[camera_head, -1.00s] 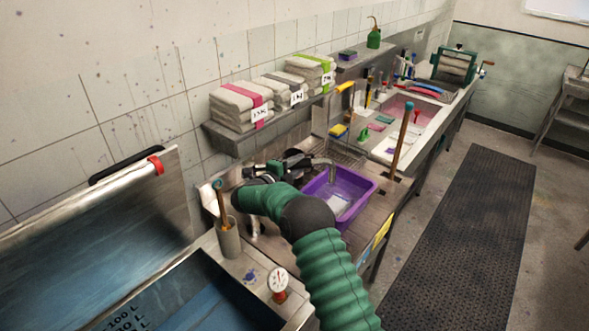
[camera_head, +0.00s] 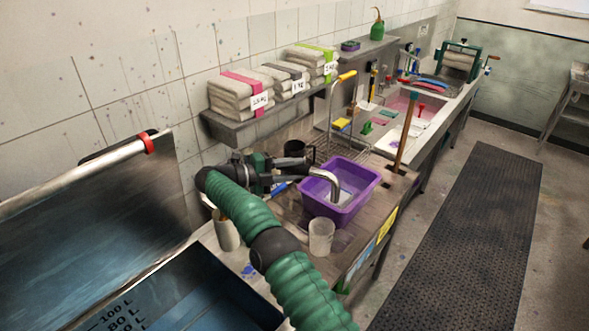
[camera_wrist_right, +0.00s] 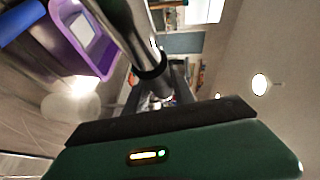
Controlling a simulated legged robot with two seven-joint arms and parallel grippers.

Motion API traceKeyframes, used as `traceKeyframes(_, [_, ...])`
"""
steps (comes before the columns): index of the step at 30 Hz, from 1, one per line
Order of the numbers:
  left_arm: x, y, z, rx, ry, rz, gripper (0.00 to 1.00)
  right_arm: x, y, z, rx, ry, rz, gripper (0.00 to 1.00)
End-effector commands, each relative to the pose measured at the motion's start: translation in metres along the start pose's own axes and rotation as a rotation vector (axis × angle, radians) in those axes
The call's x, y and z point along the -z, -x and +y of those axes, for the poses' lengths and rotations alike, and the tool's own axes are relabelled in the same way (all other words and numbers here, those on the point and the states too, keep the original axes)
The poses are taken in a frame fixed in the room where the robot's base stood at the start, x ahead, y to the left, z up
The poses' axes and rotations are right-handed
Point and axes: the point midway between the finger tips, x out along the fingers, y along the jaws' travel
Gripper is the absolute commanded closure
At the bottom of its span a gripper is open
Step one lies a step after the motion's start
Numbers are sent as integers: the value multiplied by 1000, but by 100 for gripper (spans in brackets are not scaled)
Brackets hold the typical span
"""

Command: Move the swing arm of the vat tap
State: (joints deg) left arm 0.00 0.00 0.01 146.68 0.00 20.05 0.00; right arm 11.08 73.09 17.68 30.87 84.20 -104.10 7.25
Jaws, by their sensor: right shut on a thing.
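The swing arm (camera_head: 318,176) of the vat tap is a bent metal tube, its downturned end over the purple basin (camera_head: 359,203). In the right wrist view the swing arm (camera_wrist_right: 118,28) is a thick shiny tube with a black collar, running into my jaws. My right gripper (camera_head: 281,172) is shut on the swing arm, at the left of the basin. It also shows in the wrist view (camera_wrist_right: 158,97). My green and black arm hides part of the tap's base. My left gripper is out of view.
A translucent beaker (camera_head: 321,237) stands in front of the basin, close to my arm. A steel vat (camera_head: 190,290) with a raised lid is at lower left. A shelf (camera_head: 236,126) with folded cloth stacks is above. A wooden stick (camera_head: 404,130) stands right of the basin.

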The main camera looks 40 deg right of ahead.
Motion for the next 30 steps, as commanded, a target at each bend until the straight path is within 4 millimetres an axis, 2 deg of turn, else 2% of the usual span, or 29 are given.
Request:
traceKeyframes(1, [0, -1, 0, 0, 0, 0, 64, 0, 0, 7, -9, 8, 5, 100])
traceKeyframes(12, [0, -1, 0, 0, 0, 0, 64, 0, 1, 7, -10, 9, 7, 100])
traceKeyframes(13, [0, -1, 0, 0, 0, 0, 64, 0, 1, 7, -10, 9, 7, 68])
traceKeyframes(18, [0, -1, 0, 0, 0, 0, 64, 0, 1, 5, -7, 6, 6, 48])
traceKeyframes(30, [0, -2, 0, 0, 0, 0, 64, 1, 0, 1, -4, 1, 5, 48])
